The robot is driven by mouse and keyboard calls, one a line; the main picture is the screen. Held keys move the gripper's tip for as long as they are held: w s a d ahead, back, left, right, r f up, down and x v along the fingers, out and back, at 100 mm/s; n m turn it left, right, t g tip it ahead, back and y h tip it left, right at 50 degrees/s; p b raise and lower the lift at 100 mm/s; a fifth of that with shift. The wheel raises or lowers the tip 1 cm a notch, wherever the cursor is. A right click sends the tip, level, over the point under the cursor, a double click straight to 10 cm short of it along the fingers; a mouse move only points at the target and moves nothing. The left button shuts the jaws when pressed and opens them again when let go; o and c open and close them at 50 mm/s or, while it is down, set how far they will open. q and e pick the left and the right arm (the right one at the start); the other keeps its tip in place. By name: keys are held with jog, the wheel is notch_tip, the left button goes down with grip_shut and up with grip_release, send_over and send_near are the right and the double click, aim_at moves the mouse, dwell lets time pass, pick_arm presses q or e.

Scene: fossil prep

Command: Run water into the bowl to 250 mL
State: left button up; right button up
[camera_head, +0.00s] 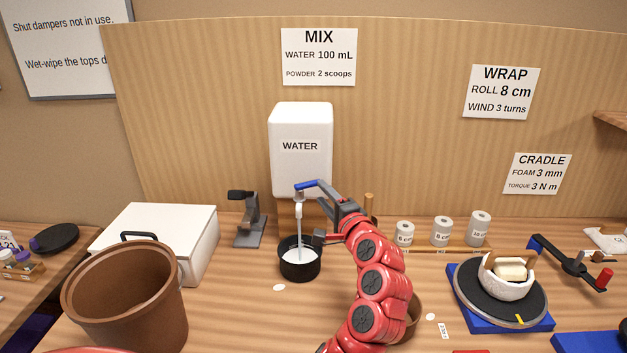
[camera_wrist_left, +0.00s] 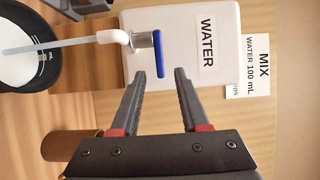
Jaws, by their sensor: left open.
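The white water tank (camera_head: 300,130), labelled WATER, stands against the back panel. Its tap has a white spout (camera_head: 299,205) and a blue lever (camera_head: 306,185). A pale stream (camera_head: 300,238) runs from the spout down into the black bowl (camera_head: 300,274), which holds whitish contents. The bowl (camera_wrist_left: 57,62) is partly cut off in the left wrist view, and I cannot read its level. My left gripper (camera_head: 324,190) is open at the tap. In the left wrist view its fingertips (camera_wrist_left: 158,76) are apart, with the blue lever (camera_wrist_left: 159,45) just ahead, between them. My right gripper is not in view.
A brown bucket (camera_head: 125,305) and white box (camera_head: 190,243) stand left of the bowl.

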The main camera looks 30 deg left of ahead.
aim_at(315, 185)
pick_arm(q)
jog(key=p+x, duration=0.1)
jog(key=x, duration=0.5)
jog(key=shift+w+a, duration=0.15)
jog(key=shift+a, duration=0.05)
grip_shut()
